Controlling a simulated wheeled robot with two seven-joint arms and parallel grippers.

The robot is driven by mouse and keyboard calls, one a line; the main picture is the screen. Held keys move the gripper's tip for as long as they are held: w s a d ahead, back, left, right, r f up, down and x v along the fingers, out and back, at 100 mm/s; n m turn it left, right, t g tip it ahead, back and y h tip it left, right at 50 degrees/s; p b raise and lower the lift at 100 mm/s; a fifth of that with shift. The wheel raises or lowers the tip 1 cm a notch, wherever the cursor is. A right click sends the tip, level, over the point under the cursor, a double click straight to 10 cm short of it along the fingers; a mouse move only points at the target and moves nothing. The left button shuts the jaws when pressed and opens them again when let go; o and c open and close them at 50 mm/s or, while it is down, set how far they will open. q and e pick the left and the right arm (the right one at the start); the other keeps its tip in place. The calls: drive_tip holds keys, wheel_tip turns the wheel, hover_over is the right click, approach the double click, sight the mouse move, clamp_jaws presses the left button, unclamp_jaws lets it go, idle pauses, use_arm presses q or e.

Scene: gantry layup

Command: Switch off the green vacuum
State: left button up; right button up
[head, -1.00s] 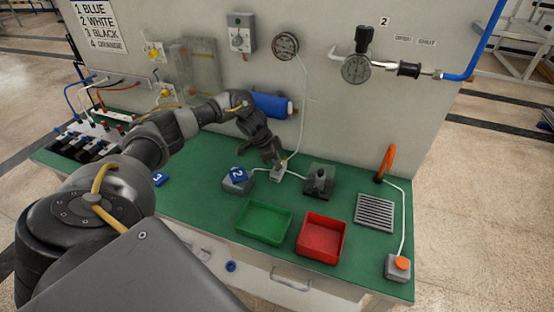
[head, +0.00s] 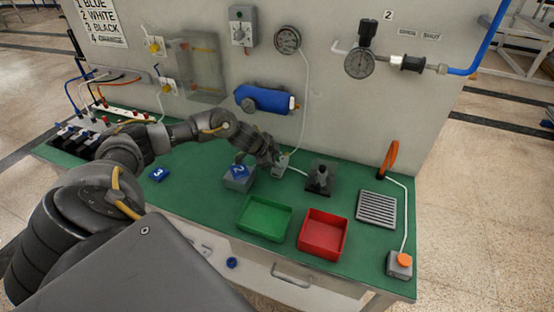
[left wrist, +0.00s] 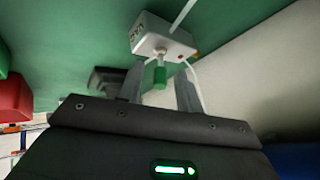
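In the head view the vacuum box (head: 282,166) sits on the green bench top, partly hidden by my left gripper (head: 272,160). In the left wrist view my left gripper (left wrist: 159,88) is open, with one finger on each side of the lever. Gaps show between lever and fingers, so it is not clamped. My right gripper is in neither view.
A grey block with a blue 2 tag (head: 239,177) stands left of the gripper and a dark clamp-like fixture (head: 320,178) right. A green tray (head: 264,219) and red tray (head: 323,234) lie in front. A blue cylinder (head: 264,99) is on the panel behind.

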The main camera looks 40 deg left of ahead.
use_arm(q)
drive_tip(key=b+v, duration=0.1)
drive_tip(key=v, duration=1)
idle(0.6)
